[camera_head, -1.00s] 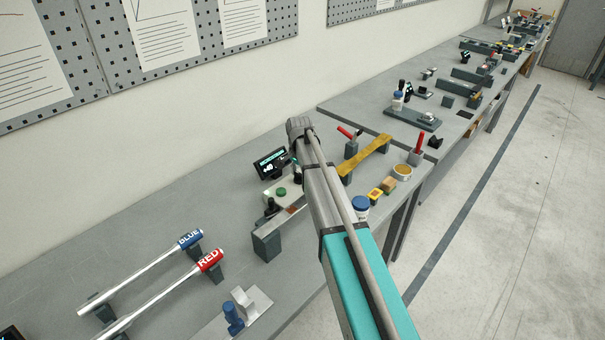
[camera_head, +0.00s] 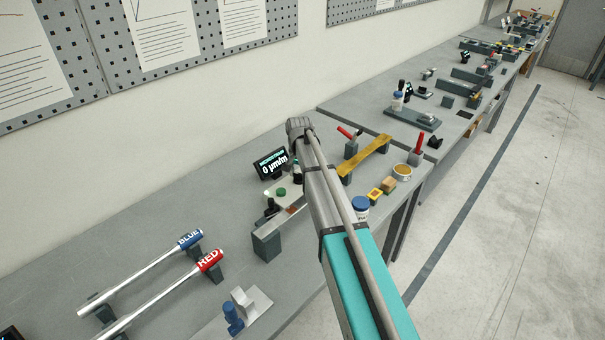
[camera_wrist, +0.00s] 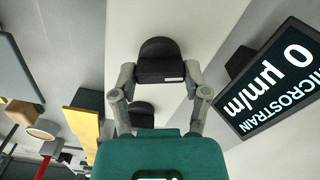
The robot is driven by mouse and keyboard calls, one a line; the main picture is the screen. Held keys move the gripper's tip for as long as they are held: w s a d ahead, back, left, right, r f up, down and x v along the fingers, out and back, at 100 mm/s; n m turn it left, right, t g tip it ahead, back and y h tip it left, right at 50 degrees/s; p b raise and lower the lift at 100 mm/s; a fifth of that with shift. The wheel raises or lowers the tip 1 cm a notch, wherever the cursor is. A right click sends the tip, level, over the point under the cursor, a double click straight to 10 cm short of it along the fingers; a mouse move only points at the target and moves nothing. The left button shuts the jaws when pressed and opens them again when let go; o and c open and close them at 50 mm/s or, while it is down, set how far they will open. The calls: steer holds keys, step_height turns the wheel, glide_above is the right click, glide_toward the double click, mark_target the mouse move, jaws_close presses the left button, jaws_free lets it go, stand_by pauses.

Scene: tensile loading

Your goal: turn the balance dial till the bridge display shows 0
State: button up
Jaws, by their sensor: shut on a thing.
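The bridge display (camera_head: 272,163) is a dark tilted screen on the bench and reads "0 µm/m". It also shows upside down at the right of the wrist view (camera_wrist: 275,85), with the word MICROSTRAIN and the same 0. In the wrist view my gripper (camera_wrist: 160,78) has its two grey fingers on either side of a dark rounded knob, which I take to be the balance dial (camera_wrist: 160,50). The gripper is shut on it. A small white mark shows on the dark part. In the head view my arm hides the dial and the fingertips.
A pale box with a green button (camera_head: 281,191) stands below the display. A yellow beam (camera_head: 365,157), a blue-lidded jar (camera_head: 360,206) and small blocks lie right of my arm. Bars labelled BLUE (camera_head: 190,239) and RED (camera_head: 209,261) rest on supports at left.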

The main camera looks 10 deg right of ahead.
steer(key=shift+w, duration=0.1)
steer(key=o, duration=1.1)
steer(key=shift+a, duration=0.1)
steer(key=shift+o, duration=0.3)
